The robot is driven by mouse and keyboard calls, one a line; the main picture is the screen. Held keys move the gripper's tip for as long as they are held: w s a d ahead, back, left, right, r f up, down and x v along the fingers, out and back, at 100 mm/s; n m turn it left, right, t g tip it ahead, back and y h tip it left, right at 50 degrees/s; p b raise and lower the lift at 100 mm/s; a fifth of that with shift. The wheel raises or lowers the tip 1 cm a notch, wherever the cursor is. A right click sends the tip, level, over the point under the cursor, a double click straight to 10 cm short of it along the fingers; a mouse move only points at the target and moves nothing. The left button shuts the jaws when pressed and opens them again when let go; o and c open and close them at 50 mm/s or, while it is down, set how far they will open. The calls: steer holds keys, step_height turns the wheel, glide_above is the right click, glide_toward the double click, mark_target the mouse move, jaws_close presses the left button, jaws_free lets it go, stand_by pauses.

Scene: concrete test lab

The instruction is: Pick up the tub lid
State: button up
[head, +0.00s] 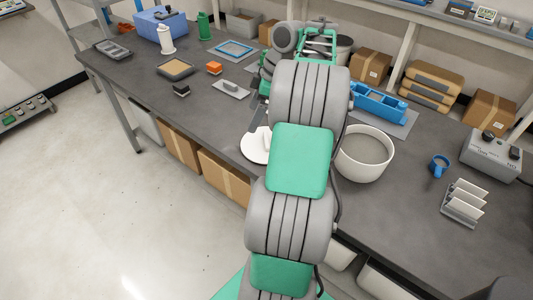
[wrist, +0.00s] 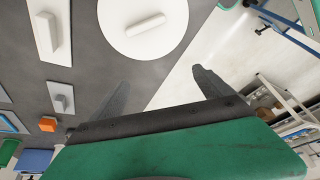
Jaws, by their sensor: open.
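The tub lid is a flat white disc with a raised bar handle. In the wrist view the lid (wrist: 118,40) is at the top, partly cut off by the frame. In the head view the lid (head: 250,150) lies near the bench's front edge, partly hidden behind my arm. My gripper (wrist: 160,80) is open and empty, its two dark fingers spread apart. In the wrist view the fingertips stop short of the lid and the handle is not between them. In the head view my arm hides most of the gripper. The white tub (head: 376,172) stands open to the right of my arm.
A grey plate with a handle (head: 231,89), an orange block (head: 214,68) and a tan tray (head: 176,69) lie left of the lid. Bare bench surrounds the mug.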

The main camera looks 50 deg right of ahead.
mark_target(266, 139)
steer(key=shift+o, duration=0.6)
steer(key=shift+n, duration=0.6)
steer(key=s+d+f, duration=0.1)
steer(key=d, duration=0.1)
steer(key=s+d+f, duration=0.1)
steer(key=s, duration=0.1)
steer(key=s+d+f, duration=0.1)
steer(key=d, duration=0.1)
steer(key=shift+s+d+f+b, duration=0.2)
steer(key=shift+d+f+b, duration=0.1)
steer(key=shift+f+b, duration=0.1)
steer(key=b+x, duration=0.4)
steer(key=x, duration=0.3)
steer(key=shift+w+a+b, duration=0.1)
steer(key=shift+a+b, duration=0.1)
steer(key=shift+b, duration=0.2)
steer(key=c, duration=1.5)
steer(key=shift+r, duration=0.15)
